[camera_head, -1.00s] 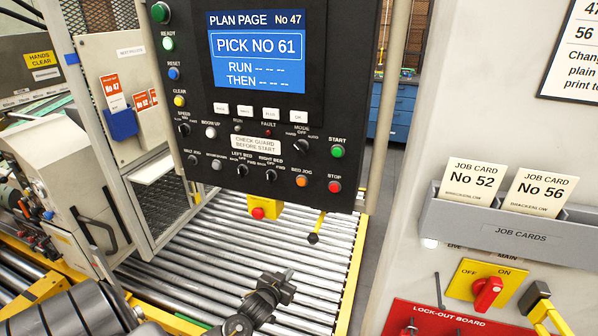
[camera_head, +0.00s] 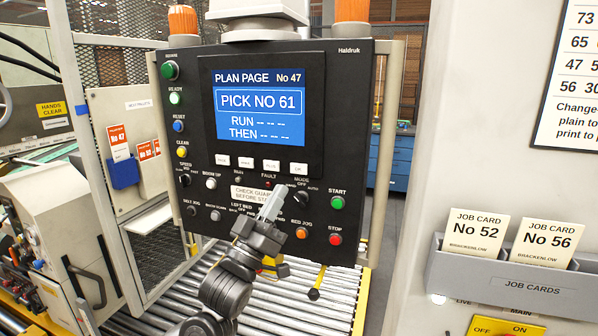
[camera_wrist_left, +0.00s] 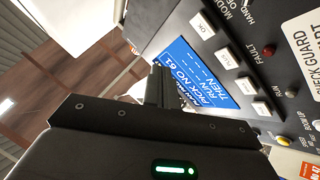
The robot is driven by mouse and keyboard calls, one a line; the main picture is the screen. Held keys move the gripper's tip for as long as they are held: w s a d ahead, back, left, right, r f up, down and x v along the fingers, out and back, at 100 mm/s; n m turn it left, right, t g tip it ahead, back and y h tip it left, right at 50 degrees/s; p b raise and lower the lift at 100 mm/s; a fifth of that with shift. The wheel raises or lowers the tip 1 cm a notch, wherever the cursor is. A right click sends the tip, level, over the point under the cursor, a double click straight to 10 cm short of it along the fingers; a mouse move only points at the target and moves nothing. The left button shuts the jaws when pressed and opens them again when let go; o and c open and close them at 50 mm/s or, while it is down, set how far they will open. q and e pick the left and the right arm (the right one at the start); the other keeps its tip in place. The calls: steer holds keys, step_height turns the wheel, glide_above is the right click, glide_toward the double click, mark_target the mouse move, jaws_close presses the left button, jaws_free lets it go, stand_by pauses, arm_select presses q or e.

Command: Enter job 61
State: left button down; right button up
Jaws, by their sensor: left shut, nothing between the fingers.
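The black control panel (camera_head: 350,130) stands ahead. Its blue screen (camera_head: 259,107) reads "PLAN PAGE No 47", "PICK NO 61", with dashes after RUN and THEN. Below the screen is a row of white buttons: a far-left one (camera_head: 222,160), two middle ones (camera_head: 246,162) (camera_head: 271,165) and OK (camera_head: 298,168). My left gripper (camera_head: 273,204) is shut and empty, pointing up in front of the panel below these buttons and partly covering the "CHECK GUARD" label. In the left wrist view the fingers (camera_wrist_left: 158,85) overlap the screen, with the OK button (camera_wrist_left: 202,24) beyond them. My right gripper is out of view.
Knobs and coloured buttons surround the row, including green START (camera_head: 337,203) and red STOP (camera_head: 335,239). A grey holder (camera_head: 480,275) with job cards No 52 (camera_head: 474,235) and No 56 (camera_head: 543,242) is at right. Rollers (camera_head: 330,300) run below the panel.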

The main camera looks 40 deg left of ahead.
mark_target(299, 169)
arm_select(q)
steer(key=shift+s+r+h, duration=0.25)
steer(key=shift+r+h, duration=0.05)
steer(key=shift+r, duration=0.05)
steer(key=shift+w, duration=0.15)
steer(key=w+a, duration=0.1)
steer(key=w, duration=0.1)
steer(key=w+a, duration=0.1)
steer(key=w, duration=0.5)
steer(key=shift+a, duration=0.4)
stand_by(1.7)
steer(key=shift+w, duration=0.15)
